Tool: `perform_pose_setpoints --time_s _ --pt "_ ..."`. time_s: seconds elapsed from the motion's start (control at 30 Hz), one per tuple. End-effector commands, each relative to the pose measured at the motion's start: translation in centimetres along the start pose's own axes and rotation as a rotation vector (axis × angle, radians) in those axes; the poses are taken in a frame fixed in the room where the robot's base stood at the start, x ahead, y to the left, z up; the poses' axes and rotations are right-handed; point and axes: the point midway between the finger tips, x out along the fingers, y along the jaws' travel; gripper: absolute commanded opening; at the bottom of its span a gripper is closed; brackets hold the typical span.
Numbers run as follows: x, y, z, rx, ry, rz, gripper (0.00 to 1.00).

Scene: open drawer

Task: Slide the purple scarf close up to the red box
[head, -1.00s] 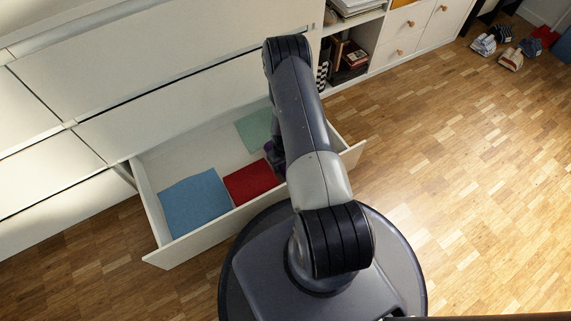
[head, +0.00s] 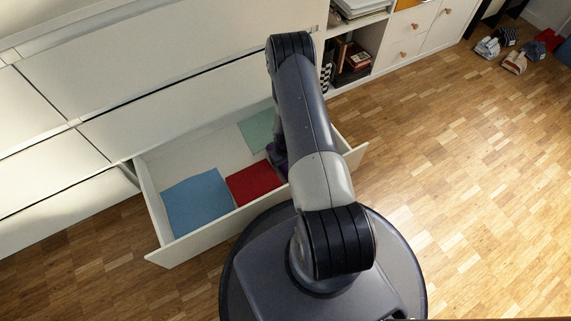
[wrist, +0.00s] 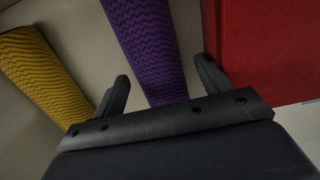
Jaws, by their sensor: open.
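The purple scarf (wrist: 148,45), a rolled wavy-patterned strip, lies in the open drawer. In the wrist view it runs between the spread fingers of my gripper (wrist: 162,74), which is open. The red box (wrist: 265,50) is to its right there, with a narrow strip of drawer floor between them. In the head view the red box (head: 253,184) lies at the drawer's front, and only a bit of purple shows beside my arm. My arm hides the rest of the scarf and most of the gripper there.
A yellow rolled item (wrist: 43,75) lies left of the scarf in the wrist view. In the head view the drawer (head: 151,205) also holds a blue item (head: 197,203) and a pale green one (head: 257,130). The drawer walls surround them.

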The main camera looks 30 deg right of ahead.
Motion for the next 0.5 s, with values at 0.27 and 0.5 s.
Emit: perform_pose_setpoints --time_s 0.27,0.5 --pt "-6.2 0.0 -0.1 0.0 0.001 0.001 0.73" --pt "-9.1 0.0 0.0 0.0 0.0 0.0 0.73"
